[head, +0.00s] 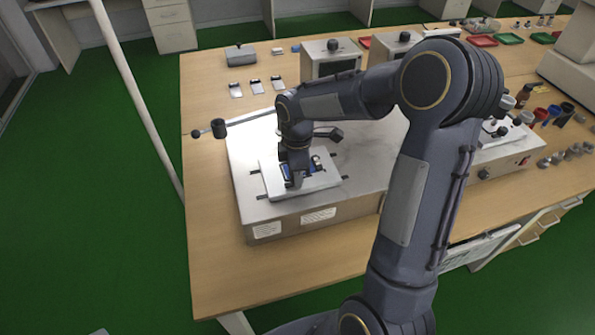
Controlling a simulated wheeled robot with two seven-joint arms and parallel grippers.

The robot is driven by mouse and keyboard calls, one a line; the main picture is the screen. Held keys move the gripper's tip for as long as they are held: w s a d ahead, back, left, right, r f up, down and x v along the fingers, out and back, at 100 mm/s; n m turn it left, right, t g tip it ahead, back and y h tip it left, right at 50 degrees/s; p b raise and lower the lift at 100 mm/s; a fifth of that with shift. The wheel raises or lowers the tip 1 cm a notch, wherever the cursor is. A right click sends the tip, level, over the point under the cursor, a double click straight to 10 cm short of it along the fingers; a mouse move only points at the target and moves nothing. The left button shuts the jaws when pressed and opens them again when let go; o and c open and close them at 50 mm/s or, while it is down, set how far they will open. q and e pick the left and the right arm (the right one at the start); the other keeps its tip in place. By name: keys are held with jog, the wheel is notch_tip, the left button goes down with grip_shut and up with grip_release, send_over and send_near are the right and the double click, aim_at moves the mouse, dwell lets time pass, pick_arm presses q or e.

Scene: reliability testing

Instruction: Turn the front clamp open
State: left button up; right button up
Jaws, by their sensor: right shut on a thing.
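A metal test machine (360,185) with a flat top stands on the wooden table. A white fixture plate (270,182) lies on its top, with small black clamps along its edges. A dark part with blue edges (318,164) sits in the middle of the plate. My right gripper (297,180) points down onto this part from above. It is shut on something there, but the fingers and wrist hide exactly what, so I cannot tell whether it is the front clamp. My left gripper is not in view.
Several small phone-like devices (256,86) and box-shaped instruments (329,60) are behind. Cups and bottles (540,114) stand at right. The table's front left is clear.

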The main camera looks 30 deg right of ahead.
jog(key=shift+w, duration=0.1)
dwell(0.4)
jog(key=o, duration=1)
jog(key=shift+c, duration=0.2)
notch_tip(320, 180, up, 8)
jog(key=shift+f, duration=0.1)
